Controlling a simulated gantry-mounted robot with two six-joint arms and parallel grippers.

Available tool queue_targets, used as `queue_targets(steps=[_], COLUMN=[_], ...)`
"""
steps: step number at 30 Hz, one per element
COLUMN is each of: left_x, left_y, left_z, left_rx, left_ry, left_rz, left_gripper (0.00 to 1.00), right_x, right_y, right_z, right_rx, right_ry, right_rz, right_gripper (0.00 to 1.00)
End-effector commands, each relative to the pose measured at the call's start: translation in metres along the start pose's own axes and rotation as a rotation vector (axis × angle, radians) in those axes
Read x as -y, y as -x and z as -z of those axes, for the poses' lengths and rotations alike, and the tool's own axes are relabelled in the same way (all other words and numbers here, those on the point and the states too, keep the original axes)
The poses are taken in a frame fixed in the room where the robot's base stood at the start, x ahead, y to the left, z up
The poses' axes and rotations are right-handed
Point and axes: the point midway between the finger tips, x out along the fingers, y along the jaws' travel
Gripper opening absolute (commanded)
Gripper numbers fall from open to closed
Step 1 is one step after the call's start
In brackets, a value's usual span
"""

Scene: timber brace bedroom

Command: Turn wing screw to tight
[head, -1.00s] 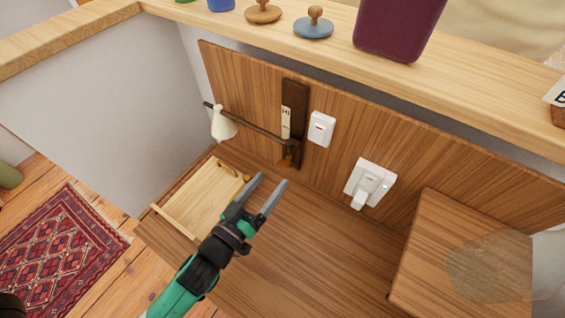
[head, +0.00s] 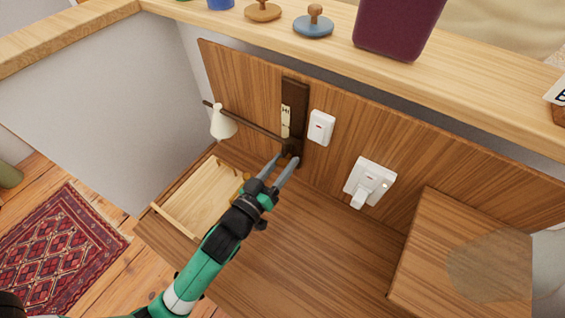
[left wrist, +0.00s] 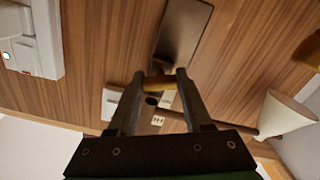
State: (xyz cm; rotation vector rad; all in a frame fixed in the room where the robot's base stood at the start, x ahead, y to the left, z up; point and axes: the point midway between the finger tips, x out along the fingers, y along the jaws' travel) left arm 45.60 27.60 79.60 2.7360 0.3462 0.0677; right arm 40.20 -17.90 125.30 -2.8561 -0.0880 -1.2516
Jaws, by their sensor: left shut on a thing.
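The brass-coloured wing screw (left wrist: 159,84) sits at the lower end of a dark brown wall plate (head: 294,95) with a pale label strip (head: 286,119). My left gripper (head: 284,160) reaches up to it from below. In the left wrist view the gripper (left wrist: 162,76) has a finger on each side of the screw and is shut on it. In the head view the fingers and the dark fitting hide the screw. A lamp arm (head: 250,126) with a white shade (head: 222,123) runs left from the fitting. My right gripper is not in view.
A white switch (head: 321,128) and a socket with a plug (head: 370,182) are on the wood panel to the right. An open drawer or tray (head: 190,200) lies below left. A wooden box (head: 455,250) stands at right. A shelf (head: 440,85) runs above.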

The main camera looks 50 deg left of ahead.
Motion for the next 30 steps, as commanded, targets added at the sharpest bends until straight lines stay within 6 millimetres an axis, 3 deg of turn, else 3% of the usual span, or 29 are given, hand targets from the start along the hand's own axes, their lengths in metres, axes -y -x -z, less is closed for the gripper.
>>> queue_targets(steps=[1, 3, 17, 30], left_x=[0.000, 0.000, 0.000, -0.001], left_y=[0.000, 0.000, 0.000, 0.000], left_z=[0.000, 0.000, 0.001, 0.002], left_rx=[0.000, 0.000, 0.002, 0.002], left_ry=[0.000, 0.000, -0.085, -0.441], left_rz=[0.000, 0.000, 0.001, 0.000], left_gripper=[0.12, 0.00, 0.00, 0.00], right_x=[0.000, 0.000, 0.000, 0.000], right_y=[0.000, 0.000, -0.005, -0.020], right_z=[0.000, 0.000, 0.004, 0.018], right_rx=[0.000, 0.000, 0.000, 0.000], right_ry=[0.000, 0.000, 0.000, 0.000], right_rz=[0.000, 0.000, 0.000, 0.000], right_gripper=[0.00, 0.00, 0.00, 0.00])
